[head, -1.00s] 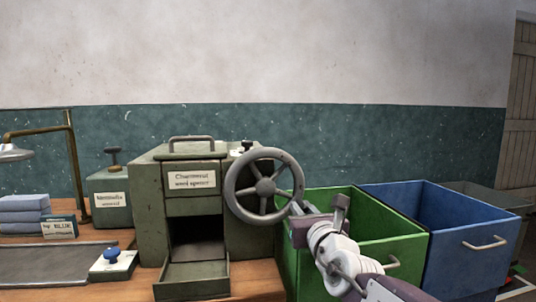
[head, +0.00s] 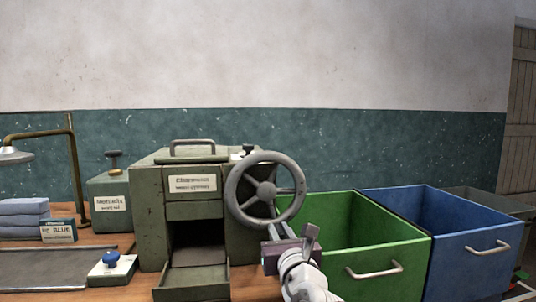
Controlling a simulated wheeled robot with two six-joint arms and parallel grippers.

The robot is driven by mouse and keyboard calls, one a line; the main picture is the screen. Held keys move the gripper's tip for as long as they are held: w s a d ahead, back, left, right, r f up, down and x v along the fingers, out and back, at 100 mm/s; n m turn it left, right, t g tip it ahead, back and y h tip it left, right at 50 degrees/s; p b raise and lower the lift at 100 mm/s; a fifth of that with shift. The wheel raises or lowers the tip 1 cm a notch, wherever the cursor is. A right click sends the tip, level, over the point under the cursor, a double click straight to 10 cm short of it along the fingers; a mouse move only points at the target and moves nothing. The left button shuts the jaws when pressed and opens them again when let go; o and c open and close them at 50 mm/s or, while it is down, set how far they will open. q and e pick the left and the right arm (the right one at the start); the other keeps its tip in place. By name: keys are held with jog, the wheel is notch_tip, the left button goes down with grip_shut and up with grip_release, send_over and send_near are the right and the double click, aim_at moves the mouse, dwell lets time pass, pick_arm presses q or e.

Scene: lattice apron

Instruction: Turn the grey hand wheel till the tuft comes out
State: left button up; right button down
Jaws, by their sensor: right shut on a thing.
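The grey hand wheel (head: 236,171) is on the front right of a dark green box machine (head: 149,215) with a blurred white label. My right gripper (head: 276,233) is shut on the lower right part of the wheel's rim, with the arm coming up from below. The machine's dark opening (head: 199,233) is below the label, with an open tray (head: 197,280) in front of it. No tuft shows in the opening or on the tray. The inside of the opening is too dark to make out. My left gripper is not in view.
A green bin (head: 395,253) and a blue bin (head: 470,262) stand at the right, close to my right arm. At the left are a small green box (head: 109,203), a blue-knobbed block (head: 112,265), folded blue cloths (head: 22,212) and a brass lamp (head: 72,165).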

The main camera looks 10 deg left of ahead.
aim_at(261, 227)
jog(key=shift+r, duration=0.2)
jog(key=a, duration=0.1)
jog(key=s+a+p, duration=0.1)
jog(key=a, duration=0.1)
jog(key=shift+a+f, duration=0.1)
jog(key=shift+a, duration=0.15)
jog(key=shift+s+f, duration=0.1)
jog(key=shift+f, duration=0.1)
jog(key=shift+a, duration=0.1)
